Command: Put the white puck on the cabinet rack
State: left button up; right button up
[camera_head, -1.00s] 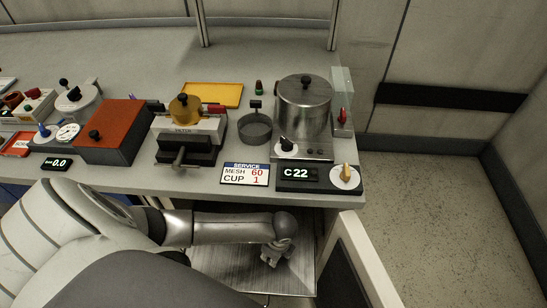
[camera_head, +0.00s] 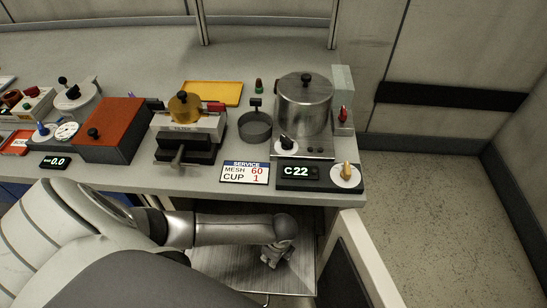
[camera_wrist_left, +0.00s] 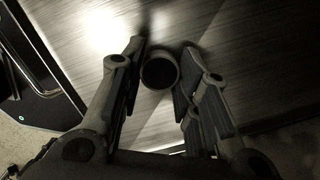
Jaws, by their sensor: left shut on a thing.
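My left gripper (camera_head: 278,255) reaches under the front edge of the bench into the open cabinet. In the left wrist view its two fingers (camera_wrist_left: 163,62) are closed in on a round puck (camera_wrist_left: 160,70), seen end on between the fingertips. The puck looks grey with a dark middle in the shade, so its white colour is not clear. In the head view the puck is hidden by the hand and too small to make out. A flat brushed surface (camera_head: 225,262) of the cabinet lies below the gripper; whether the puck touches it I cannot tell. My right gripper is out of view.
A cabinet door (camera_head: 362,262) stands open to the right of the hand.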

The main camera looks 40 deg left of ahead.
pick_arm(q)
jog(key=shift+f, duration=0.4)
dwell(0.4)
jog(key=shift+f, duration=0.15)
dwell(0.6)
jog(key=o, duration=0.9)
jog(key=shift+c, duration=0.2)
jog(key=o, duration=0.3)
